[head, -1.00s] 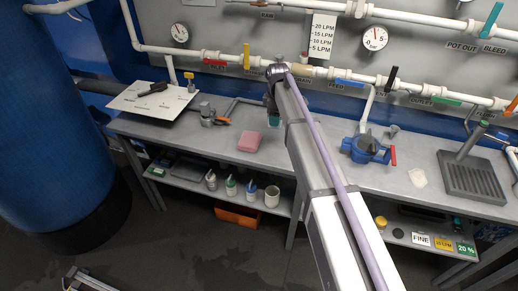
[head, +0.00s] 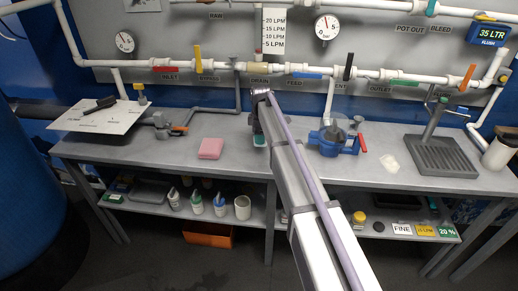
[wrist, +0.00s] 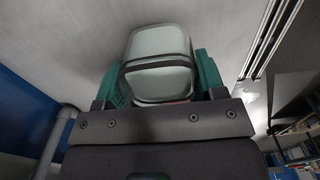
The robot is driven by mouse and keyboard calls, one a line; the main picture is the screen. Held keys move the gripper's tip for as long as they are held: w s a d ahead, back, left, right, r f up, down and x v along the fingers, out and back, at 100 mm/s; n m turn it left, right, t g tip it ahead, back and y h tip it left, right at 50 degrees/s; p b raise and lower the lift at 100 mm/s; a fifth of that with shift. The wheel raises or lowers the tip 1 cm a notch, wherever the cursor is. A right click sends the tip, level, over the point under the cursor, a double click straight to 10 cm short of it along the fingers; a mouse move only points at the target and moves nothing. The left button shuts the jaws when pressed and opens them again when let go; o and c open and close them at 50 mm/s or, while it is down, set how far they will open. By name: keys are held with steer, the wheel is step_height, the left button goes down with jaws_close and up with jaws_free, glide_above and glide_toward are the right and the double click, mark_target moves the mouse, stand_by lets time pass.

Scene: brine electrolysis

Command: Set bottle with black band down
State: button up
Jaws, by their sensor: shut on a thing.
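In the wrist view, a pale grey-white bottle with a black band (wrist: 160,80) sits between the teal fingers of my gripper (wrist: 165,78). The gripper is shut on it, with a finger on each side. The dark gripper body hides the near end of the bottle. In the head view, my gripper (head: 260,139) shows as a small teal end beyond my arm, over the grey bench (head: 230,172), right of a pink block. My arm hides most of the gripper and the bottle there. I cannot tell whether the bottle touches the bench.
The pink block (head: 211,148) lies left of my gripper. A blue fitting with a red handle (head: 333,138) stands to its right. A drain rack (head: 440,156) is farther right, a white board (head: 100,116) far left. Pipes with valves (head: 300,70) run behind. Bottles (head: 197,203) stand on the lower shelf.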

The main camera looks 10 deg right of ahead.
step_height(320, 180, down, 4)
steer(key=b, duration=0.3)
steer(key=shift+b, duration=0.35)
steer(key=shift+r, duration=0.3)
steer(key=shift+c, duration=0.5)
steer(key=shift+f, duration=0.3)
steer(key=o, duration=1)
steer(key=shift+r, duration=0.1)
steer(key=shift+o, duration=0.2)
step_height(320, 180, up, 13)
steer(key=p, duration=1.3)
steer(key=s+m, duration=1.4)
steer(key=s, duration=2.3)
steer(key=shift+s+f, duration=0.15)
steer(key=shift+f, duration=0.15)
